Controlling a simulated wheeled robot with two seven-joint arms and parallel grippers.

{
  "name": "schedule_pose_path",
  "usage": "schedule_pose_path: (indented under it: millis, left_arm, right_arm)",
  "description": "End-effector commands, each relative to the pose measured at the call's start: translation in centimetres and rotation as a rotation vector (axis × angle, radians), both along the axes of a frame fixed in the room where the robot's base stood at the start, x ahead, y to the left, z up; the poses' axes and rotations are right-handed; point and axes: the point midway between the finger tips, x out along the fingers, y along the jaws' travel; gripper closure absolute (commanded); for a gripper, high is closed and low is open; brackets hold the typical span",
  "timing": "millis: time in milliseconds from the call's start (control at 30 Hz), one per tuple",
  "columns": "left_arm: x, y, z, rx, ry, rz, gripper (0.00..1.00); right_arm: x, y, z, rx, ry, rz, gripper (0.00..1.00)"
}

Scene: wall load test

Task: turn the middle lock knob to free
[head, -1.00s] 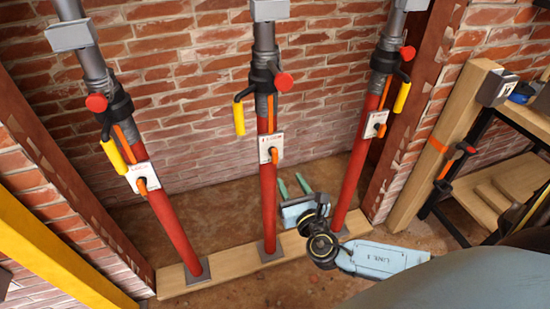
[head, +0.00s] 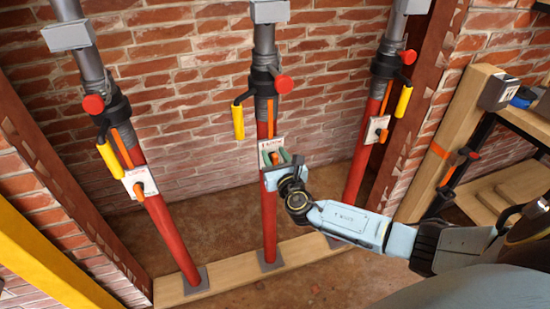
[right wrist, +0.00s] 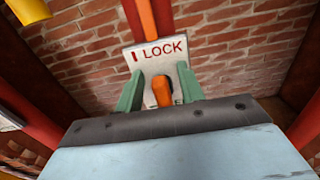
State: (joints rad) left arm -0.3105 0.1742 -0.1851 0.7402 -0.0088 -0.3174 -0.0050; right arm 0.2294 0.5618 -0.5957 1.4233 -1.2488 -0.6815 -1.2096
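The middle lock knob (head: 274,158) is a small orange handle on a white plate (head: 270,145) on the red middle prop. In the right wrist view the orange knob (right wrist: 162,90) hangs downward below the word LOCK on its plate (right wrist: 160,55). My right gripper (head: 275,157) is at the middle plate. In the right wrist view its two green fingers (right wrist: 160,90) stand apart on either side of the knob, with a gap visible on both sides. The knob's lower end is hidden behind the gripper body. My left gripper is not in view.
Red props with similar plates stand at left (head: 139,182) and right (head: 377,130). Yellow crank handles (head: 238,122) hang above the plates. A wooden sill (head: 230,268) runs under the props. A workbench frame stands at far right.

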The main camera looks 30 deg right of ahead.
Motion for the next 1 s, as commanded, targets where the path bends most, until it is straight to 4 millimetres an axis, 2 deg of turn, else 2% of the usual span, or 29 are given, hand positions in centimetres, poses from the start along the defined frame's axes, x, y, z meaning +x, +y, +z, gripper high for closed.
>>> schedule_pose_path:
  millis: [267,567,867,1000]
  left_arm:
    - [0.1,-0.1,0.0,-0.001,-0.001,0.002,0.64]
    - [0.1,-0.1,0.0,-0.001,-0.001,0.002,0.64]
    - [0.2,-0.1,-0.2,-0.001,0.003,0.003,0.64]
    - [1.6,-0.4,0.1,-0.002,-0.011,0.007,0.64]
  right_arm:
    - [0.1,0.0,0.0,0.001,0.001,0.000,0.62]
    - [0.1,0.0,0.0,0.001,0.001,0.000,1.00]
    - [0.1,0.0,-0.1,0.024,-0.006,0.000,1.00]
    - [0.0,-0.2,-0.1,0.078,-0.019,-0.001,1.00]
